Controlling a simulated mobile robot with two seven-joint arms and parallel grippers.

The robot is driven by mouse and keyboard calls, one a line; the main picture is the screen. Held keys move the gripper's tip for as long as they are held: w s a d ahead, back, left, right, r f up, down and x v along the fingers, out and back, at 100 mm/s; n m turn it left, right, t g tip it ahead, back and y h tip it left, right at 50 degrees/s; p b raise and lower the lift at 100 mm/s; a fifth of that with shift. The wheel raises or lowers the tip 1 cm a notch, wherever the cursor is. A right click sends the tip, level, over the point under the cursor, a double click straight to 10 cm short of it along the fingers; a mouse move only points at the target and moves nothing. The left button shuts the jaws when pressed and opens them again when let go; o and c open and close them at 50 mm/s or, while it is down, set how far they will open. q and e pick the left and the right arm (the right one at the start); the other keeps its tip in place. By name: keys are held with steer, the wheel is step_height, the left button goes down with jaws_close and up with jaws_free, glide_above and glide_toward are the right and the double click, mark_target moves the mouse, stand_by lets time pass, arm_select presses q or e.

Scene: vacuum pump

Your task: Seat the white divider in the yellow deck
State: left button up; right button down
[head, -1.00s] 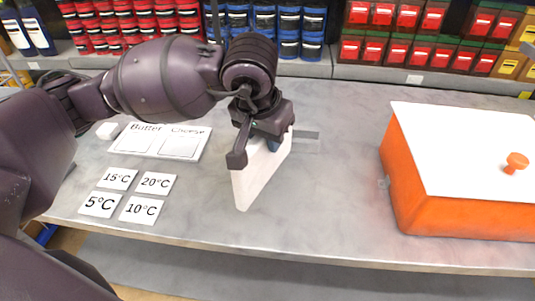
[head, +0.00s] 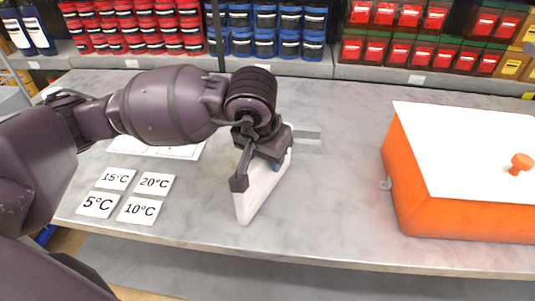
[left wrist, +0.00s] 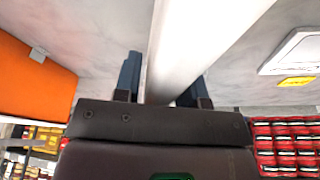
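The white divider (head: 262,190) is a thin upright panel in the middle of the head view, under my left gripper (head: 262,168). In the left wrist view the divider (left wrist: 190,45) runs between the two dark fingers of my left gripper (left wrist: 163,85), which is shut on it. I cannot tell whether the divider's lower edge touches the table. No yellow deck is clearly visible. My right gripper is out of view.
A grey metal piece (head: 308,141) lies behind the divider. An orange box with a white lid (head: 475,150) stands at the right. Several temperature cards (head: 138,209) lie at the left, before a partly hidden white board (head: 180,152). The table's front middle is clear.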

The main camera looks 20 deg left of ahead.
arm_select(q)
steer(key=shift+o, duration=0.9)
